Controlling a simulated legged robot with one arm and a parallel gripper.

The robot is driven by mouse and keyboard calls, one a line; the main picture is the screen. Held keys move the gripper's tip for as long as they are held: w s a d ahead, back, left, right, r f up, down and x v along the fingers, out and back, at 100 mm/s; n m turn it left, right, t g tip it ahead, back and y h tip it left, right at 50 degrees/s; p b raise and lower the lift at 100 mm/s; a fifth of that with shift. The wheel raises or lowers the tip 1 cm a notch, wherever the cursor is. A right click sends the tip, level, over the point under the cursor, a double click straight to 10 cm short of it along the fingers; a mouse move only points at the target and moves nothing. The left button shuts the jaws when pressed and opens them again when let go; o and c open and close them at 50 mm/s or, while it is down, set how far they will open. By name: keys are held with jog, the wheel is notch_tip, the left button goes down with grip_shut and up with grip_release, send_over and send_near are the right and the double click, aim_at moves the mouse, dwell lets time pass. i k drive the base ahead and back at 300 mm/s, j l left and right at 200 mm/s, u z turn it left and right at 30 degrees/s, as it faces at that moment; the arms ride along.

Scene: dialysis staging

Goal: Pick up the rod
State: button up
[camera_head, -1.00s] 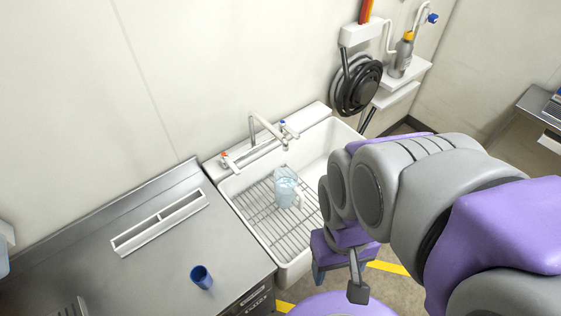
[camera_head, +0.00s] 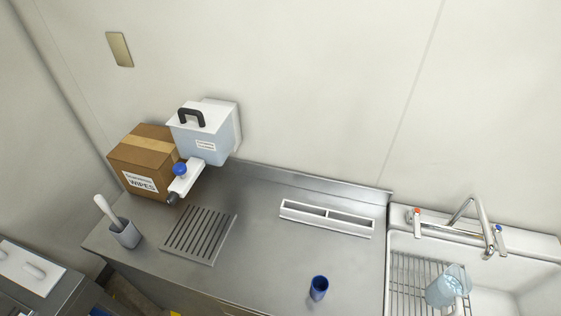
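A white rod-shaped thing (camera_head: 106,211) leans in a grey cup (camera_head: 125,234) at the left end of the steel counter. Its rounded upper end sticks out above the rim, and its lower part is hidden inside the cup. No other loose rod stands out in view, and I cannot tell for certain that this is the task's rod. My gripper is out of view.
On the steel counter (camera_head: 262,250) are a slotted drain grille (camera_head: 199,235), a white divided tray (camera_head: 327,217) and a blue cup (camera_head: 318,288). A wipes box (camera_head: 146,160) and dispenser (camera_head: 203,137) stand behind. A sink (camera_head: 515,283) holding a clear jug (camera_head: 447,286) is right.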

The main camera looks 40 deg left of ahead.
aim_at(99, 199)
jog(key=u, duration=2.8)
jog(key=i+j, duration=0.1)
jog(key=j+z, duration=0.1)
jog(key=j, duration=0.25)
jog(key=i+j+z, duration=0.15)
jog(key=j+z, duration=0.2)
jog(key=j, duration=0.15)
jog(key=j+z, duration=0.75)
jog(key=j, duration=0.25)
